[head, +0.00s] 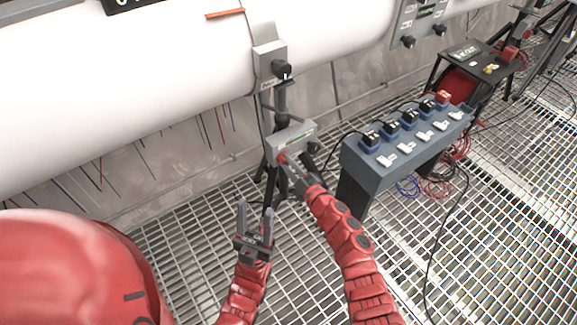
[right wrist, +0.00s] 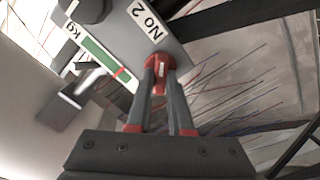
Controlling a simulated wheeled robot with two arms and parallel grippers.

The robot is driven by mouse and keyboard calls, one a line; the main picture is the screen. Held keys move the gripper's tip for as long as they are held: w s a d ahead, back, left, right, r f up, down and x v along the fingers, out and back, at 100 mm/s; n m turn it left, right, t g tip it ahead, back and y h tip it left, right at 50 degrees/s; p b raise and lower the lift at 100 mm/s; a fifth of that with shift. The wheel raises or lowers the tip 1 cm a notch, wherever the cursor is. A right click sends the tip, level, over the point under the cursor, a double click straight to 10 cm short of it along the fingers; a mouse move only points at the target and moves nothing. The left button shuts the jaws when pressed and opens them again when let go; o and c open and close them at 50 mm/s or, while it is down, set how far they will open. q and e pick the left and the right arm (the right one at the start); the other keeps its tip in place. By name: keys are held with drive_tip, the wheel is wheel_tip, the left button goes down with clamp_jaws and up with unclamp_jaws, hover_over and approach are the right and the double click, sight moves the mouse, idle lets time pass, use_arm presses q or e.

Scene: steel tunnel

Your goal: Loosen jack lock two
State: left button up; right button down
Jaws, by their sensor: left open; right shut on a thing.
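Jack two (head: 291,141) is a grey box on a black tripod under the white pipe; it also shows in the right wrist view (right wrist: 172,40), labelled "No 2". Its red lock (right wrist: 160,72) sticks out from the lower edge of the box. My right gripper (head: 294,166) is shut on the red lock, with one finger on each side of it in the right wrist view. The fingers hide part of the lock. My left gripper (head: 256,222) is open and empty, low and left of the jack, above the grating.
A green "kg" gauge (right wrist: 105,60) with a red mark is on the jack's face. A blue-grey console (head: 395,165) with several black switches stands close right of my right arm. The white pipe (head: 140,85) runs behind. Loose cables lie on the grating (head: 480,240).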

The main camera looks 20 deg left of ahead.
drive_tip(key=shift+s+f+n+b, duration=0.15)
drive_tip(key=shift+n+b, duration=1)
drive_tip(key=shift+n, duration=1)
drive_tip(key=shift+w+f+n+b, duration=0.1)
drive_tip(key=shift+n+b, duration=1)
drive_tip(key=shift+n, duration=1.05)
drive_tip(key=c, duration=0.8)
unclamp_jaws()
drive_tip(key=shift+r, duration=0.1)
drive_tip(key=p+v, duration=0.2)
drive_tip(key=v, duration=1.5)
drive_tip(key=shift+s+d, duration=0.15)
drive_tip(key=shift+s, duration=0.05)
